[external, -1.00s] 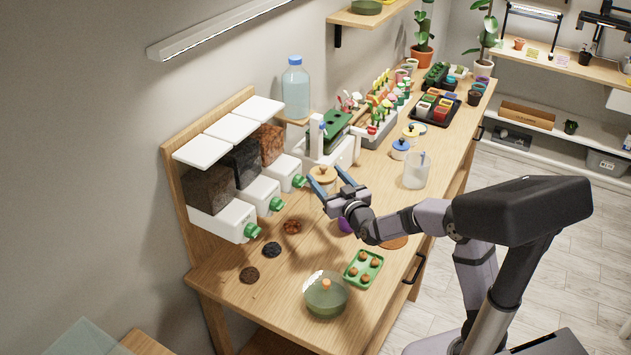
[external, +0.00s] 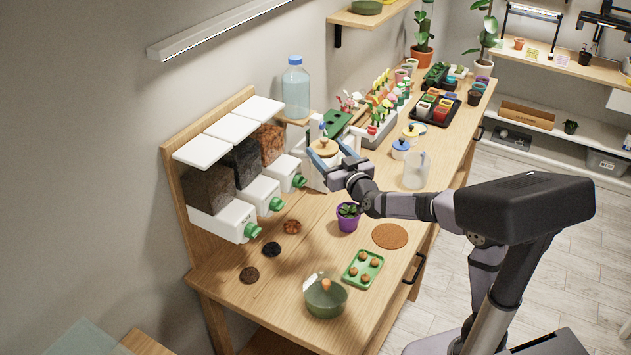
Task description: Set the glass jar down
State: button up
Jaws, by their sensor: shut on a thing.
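The glass jar with a tan lid (external: 324,147) is at my gripper (external: 325,160), in front of the white apparatus on the bench. My gripper's blue fingers are shut on the jar. The lower part of the jar is partly hidden by the fingers and hard to make out against the white. I cannot tell for sure how far its base is above the bench (external: 300,260).
A purple pot with a plant (external: 348,218) stands just below my gripper in the picture. A round cork mat (external: 390,236), a green tray (external: 362,269) and a green bowl (external: 325,297) are nearer. A clear jug (external: 416,170) and a blue-lidded jar (external: 400,149) stand to the right.

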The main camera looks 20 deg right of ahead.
jog(key=w+d+f+m+h+p, duration=0.2)
jog(key=d+h, duration=0.1)
jog(key=d, duration=0.5)
jog(key=w+d+f+m+h+p, duration=0.1)
jog(key=w+d+f+m+h, duration=0.2)
jog(key=d, duration=0.5)
notch_tip(320, 180, down, 10)
jog(key=p, duration=0.1)
jog(key=shift+s+a+r+n+h, duration=0.2)
jog(key=shift+a+r+n+h, duration=0.1)
jog(key=shift+h, duration=0.1)
jog(key=shift+f, duration=0.15)
jog(key=shift+f, duration=0.1)
jog(key=o, duration=2.1)
